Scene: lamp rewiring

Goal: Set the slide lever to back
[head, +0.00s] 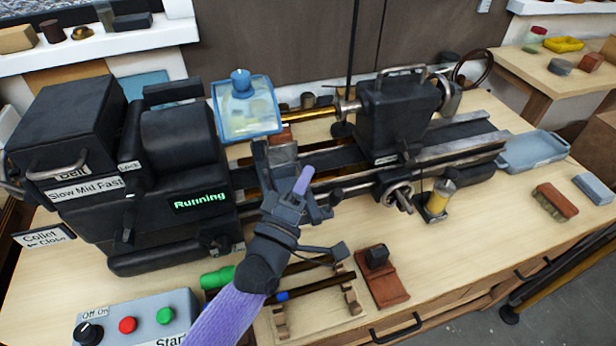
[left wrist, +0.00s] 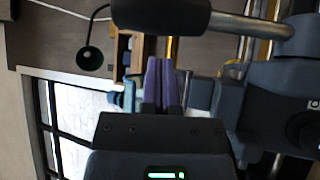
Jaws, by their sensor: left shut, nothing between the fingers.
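The black lathe stands on the wooden bench, its panel (head: 203,200) reading "Running". My left gripper (head: 303,180) is over the middle of the bed, its purple fingers shut and empty. The closed fingers also show in the left wrist view (left wrist: 163,82). A dark handle on a grey rod (left wrist: 160,14) lies just beyond the fingertips there, apart from them in the picture. I cannot tell for sure whether it is the slide lever, or which way that is set. My gripper and arm hide part of the carriage in the head view. My right gripper is not in view.
The tailstock (head: 395,110) and its handwheel stand right of my gripper. A clear guard (head: 246,108) stands behind the bed. The control box (head: 140,322), a wooden rack (head: 325,312) and a red-brown block (head: 384,285) occupy the front. A blue tray (head: 533,150) is at right.

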